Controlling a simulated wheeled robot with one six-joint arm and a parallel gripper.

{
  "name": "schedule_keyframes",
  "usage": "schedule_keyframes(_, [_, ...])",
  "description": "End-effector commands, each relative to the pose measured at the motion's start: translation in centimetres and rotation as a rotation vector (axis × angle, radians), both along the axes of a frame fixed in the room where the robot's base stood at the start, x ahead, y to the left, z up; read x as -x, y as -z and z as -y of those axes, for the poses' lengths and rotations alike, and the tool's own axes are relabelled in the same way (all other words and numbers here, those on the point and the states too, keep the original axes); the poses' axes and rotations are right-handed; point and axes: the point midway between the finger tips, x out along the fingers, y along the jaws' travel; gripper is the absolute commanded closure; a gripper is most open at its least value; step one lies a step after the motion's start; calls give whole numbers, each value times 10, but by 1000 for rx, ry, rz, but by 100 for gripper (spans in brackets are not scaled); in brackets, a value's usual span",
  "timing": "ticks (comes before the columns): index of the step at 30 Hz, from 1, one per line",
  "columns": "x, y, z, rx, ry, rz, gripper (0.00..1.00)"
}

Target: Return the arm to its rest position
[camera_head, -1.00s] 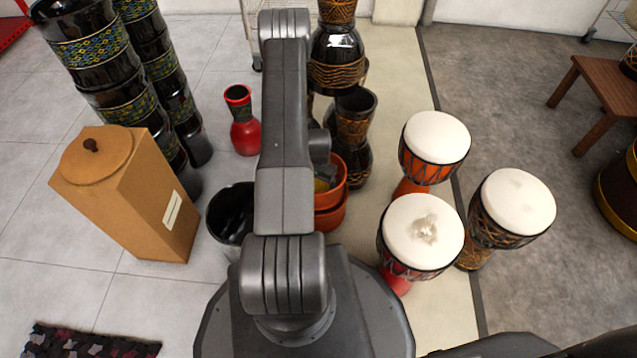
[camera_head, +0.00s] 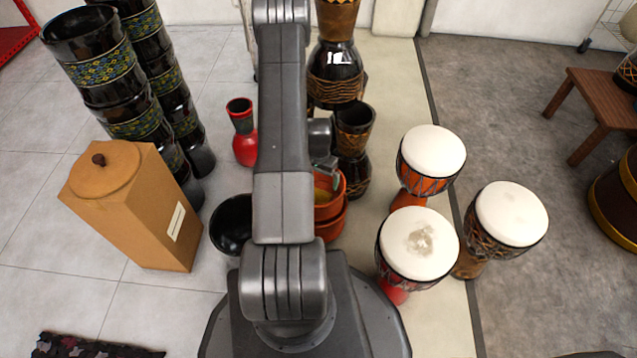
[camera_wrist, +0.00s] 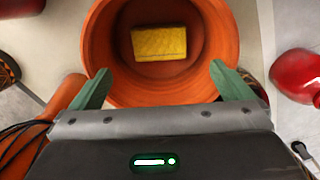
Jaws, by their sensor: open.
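My arm (camera_head: 283,130) reaches straight ahead over the floor in the head view. In the wrist view my gripper (camera_wrist: 163,90) is open, with its two green fingers spread apart and nothing between them. Beyond the fingers is an orange pot (camera_wrist: 222,45) with a yellow block (camera_wrist: 159,43) lying inside on its bottom. In the head view the orange pot (camera_head: 330,229) stands just right of my arm, partly hidden by it. The gripper is mostly hidden by the arm there.
A black bowl (camera_head: 231,225) and a wooden box (camera_head: 135,205) stand left of my arm, with a red vase (camera_head: 243,135) further back. Tall black drums (camera_head: 110,75) stand far left. Dark goblet drums (camera_head: 352,150) and white-topped drums (camera_head: 420,245) stand on the right.

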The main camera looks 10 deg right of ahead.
Motion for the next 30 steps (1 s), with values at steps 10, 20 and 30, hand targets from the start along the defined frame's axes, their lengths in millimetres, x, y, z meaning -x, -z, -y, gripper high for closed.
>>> schedule_keyframes(10, [0,-20,0,-1,0,-1,0])
schedule_keyframes(20, [0,-12,0,0,0,-1,0])
schedule_keyframes(30, [1,49,0,0,0,-4,0])
